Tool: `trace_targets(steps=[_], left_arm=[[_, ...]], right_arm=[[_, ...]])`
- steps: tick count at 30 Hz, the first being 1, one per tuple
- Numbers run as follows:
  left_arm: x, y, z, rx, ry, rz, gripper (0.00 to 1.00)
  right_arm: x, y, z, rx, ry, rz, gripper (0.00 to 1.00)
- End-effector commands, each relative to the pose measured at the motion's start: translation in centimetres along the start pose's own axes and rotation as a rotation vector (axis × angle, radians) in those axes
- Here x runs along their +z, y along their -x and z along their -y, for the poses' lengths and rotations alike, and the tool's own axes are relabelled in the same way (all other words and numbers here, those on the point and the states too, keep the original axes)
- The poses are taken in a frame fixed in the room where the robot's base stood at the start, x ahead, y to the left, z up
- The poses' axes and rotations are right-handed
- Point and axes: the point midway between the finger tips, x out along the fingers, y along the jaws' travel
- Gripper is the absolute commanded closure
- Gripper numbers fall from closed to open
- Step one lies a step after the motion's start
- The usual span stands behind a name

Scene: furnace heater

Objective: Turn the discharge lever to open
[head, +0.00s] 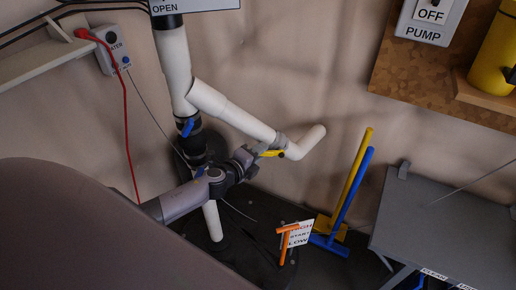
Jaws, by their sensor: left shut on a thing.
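A white pipe (176,62) comes down the wall, with a blue lever (187,128) at a dark fitting on it. A white branch pipe (232,113) slopes down to the right and ends in an upturned elbow (308,141). A yellow lever (273,153) sits just before the elbow. My left gripper (266,150) reaches in from the lower left and is shut on the yellow lever; its fingers partly hide the lever and fitting. No discharge label is readable on either lever. My right gripper is out of view.
An OPEN sign (215,5) is at the top. A heater box (110,50) with a red cable hangs at the left. Yellow and blue long-handled tools (345,190), an orange T-handle (286,243) and a grey table (440,230) stand right. A PUMP switch (430,18) is at upper right.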

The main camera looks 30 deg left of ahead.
Motion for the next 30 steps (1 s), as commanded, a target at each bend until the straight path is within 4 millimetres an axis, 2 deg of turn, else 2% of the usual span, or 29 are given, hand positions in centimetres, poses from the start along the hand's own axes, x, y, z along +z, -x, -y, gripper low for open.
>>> trace_targets(steps=[8, 9, 10, 11, 22, 30], left_arm=[[-0.2, -0.1, 0.2, -0.005, 0.0, -0.005, 1.0], [-0.2, -0.1, 0.2, -0.005, 0.0, -0.005, 0.68], [-0.2, -0.1, 0.2, -0.005, 0.0, -0.005, 0.58], [-0.2, -0.1, 0.2, -0.005, 0.0, -0.005, 0.53], [-0.1, 0.3, 0.1, -0.001, 0.0, -0.002, 0.53], [-0.1, 3.5, 0.0, 0.0, 0.0, -0.004, 0.53]], right_arm=[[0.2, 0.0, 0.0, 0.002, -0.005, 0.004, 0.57], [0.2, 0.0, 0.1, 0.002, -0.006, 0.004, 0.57], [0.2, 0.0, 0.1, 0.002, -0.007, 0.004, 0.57], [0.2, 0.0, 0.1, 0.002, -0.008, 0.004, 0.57], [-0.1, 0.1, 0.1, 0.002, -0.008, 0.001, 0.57], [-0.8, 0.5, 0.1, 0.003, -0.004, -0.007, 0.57]])
